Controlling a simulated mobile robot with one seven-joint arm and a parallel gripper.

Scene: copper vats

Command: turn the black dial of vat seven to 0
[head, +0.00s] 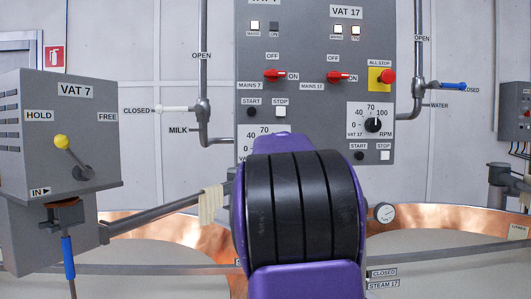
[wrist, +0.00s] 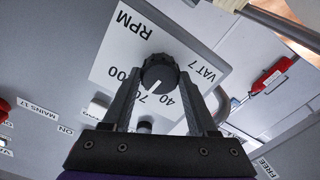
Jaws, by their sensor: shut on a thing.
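The black dial of vat seven (wrist: 158,70) sits on a white plate (wrist: 120,55) marked RPM, VAT 7, 40, 70 and 100. Its white pointer line is toward the 70 mark; the 0 mark is not visible in the wrist view. My gripper (wrist: 160,78) is shut on the dial, one finger on each side. In the head view my purple and black arm hides the dial and my fingers; only the top of the plate (head: 258,130) shows above it.
The vat 17 dial (head: 373,125) is to the right on the same grey panel (head: 310,110). Red mains switches (head: 275,76) and the red all-stop button (head: 388,77) are above. A grey VAT 7 box (head: 75,135) with a yellow-knobbed lever (head: 62,142) stands left. Copper vat rims lie below.

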